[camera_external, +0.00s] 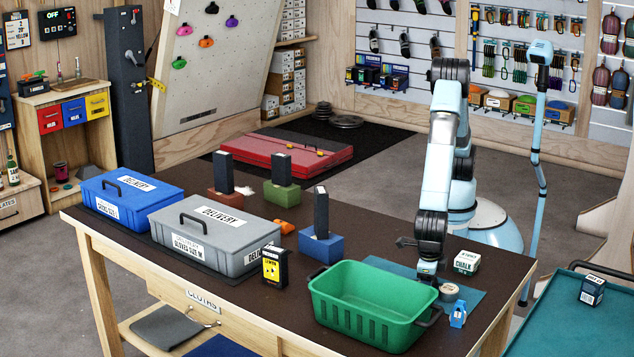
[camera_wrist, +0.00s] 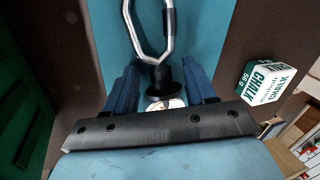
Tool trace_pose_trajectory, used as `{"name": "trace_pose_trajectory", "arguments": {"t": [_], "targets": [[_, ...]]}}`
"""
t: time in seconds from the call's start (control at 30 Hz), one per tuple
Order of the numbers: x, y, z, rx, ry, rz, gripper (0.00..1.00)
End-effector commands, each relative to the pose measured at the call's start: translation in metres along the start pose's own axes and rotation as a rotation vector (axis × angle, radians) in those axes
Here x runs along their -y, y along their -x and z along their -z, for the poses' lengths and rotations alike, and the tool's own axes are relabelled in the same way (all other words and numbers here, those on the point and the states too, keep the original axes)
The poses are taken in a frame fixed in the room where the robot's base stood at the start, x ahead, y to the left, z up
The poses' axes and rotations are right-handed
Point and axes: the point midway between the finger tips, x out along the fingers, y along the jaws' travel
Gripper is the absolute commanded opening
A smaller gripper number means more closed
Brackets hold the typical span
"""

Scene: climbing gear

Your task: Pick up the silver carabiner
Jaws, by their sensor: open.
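The silver carabiner (camera_wrist: 150,32) lies on the teal mat (camera_wrist: 95,30) in the camera_wrist view, with a black sleeve on its right side. Its far end is cut off by the top of the picture. My gripper (camera_wrist: 160,78) is open, with one dark blue finger on each side of the carabiner's near end, which sits just beyond or between the fingertips. A dark round piece and a pale disc show between the fingers; I cannot tell what they belong to. In the camera_external view my gripper (camera_external: 428,272) points down over the mat, and I cannot make out the carabiner.
A green basket (camera_external: 370,297) stands close to the left of my gripper. A white chalk box (camera_external: 467,262) stands to its right, also in the wrist view (camera_wrist: 268,82). A tape roll (camera_external: 449,292) and small blue item (camera_external: 458,314) lie nearby. A blue block (camera_external: 320,245) stands farther left.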

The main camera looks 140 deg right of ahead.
Motion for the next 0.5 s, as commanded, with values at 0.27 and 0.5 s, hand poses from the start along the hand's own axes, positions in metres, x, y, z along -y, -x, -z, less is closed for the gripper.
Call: {"name": "trace_pose_trajectory", "arguments": {"t": [0.27,0.5], "targets": [[0.0,-0.0012,0.0001,0.0,0.0,-0.001,0.52],[0.0,-0.001,0.0002,0.0,0.0,-0.001,0.29]]}}
